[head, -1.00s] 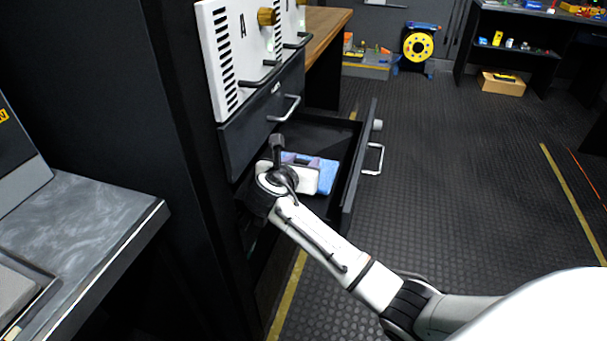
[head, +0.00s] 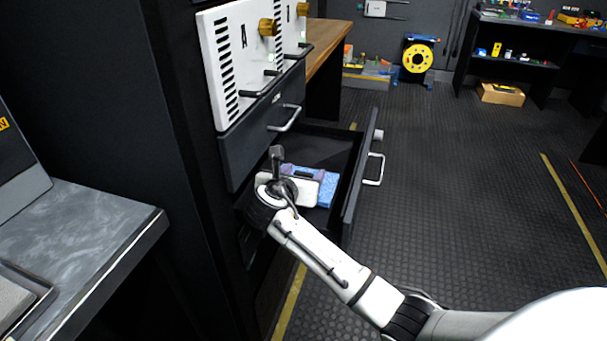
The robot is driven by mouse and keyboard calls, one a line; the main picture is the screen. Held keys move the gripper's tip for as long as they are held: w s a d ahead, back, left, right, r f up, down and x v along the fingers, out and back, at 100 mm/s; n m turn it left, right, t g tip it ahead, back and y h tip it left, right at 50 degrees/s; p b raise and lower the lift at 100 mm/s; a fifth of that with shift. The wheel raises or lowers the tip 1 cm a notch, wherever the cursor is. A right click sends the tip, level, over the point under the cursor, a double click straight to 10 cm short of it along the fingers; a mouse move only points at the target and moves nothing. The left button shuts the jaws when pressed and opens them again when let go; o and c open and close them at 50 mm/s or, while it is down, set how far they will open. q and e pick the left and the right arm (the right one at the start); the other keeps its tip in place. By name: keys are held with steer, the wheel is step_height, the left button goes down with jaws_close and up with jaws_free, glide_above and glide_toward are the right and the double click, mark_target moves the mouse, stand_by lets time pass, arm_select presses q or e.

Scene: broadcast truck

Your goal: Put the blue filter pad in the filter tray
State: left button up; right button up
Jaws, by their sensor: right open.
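The blue filter pad (head: 329,190) lies in the open dark drawer (head: 322,152) of the cabinet. My right gripper (head: 309,177) is in the drawer over the pad, its white body covering part of it; blue shows on the right and behind. The gripper is open; its fingertips are dark and small, and I cannot tell whether they touch the pad. My left gripper is out of view. I cannot clearly identify a filter tray in this view.
Above the drawer are a closed drawer with a handle (head: 285,119) and white slotted panels (head: 236,62) with handles and brass knobs. A grey counter (head: 75,230) stands at the left. The drawer front (head: 359,180) stands out over clear dark floor.

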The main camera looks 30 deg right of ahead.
steer(key=p+v, duration=0.2)
steer(key=v, duration=0.8)
steer(key=shift+r, duration=0.1)
steer(key=shift+v, duration=0.8)
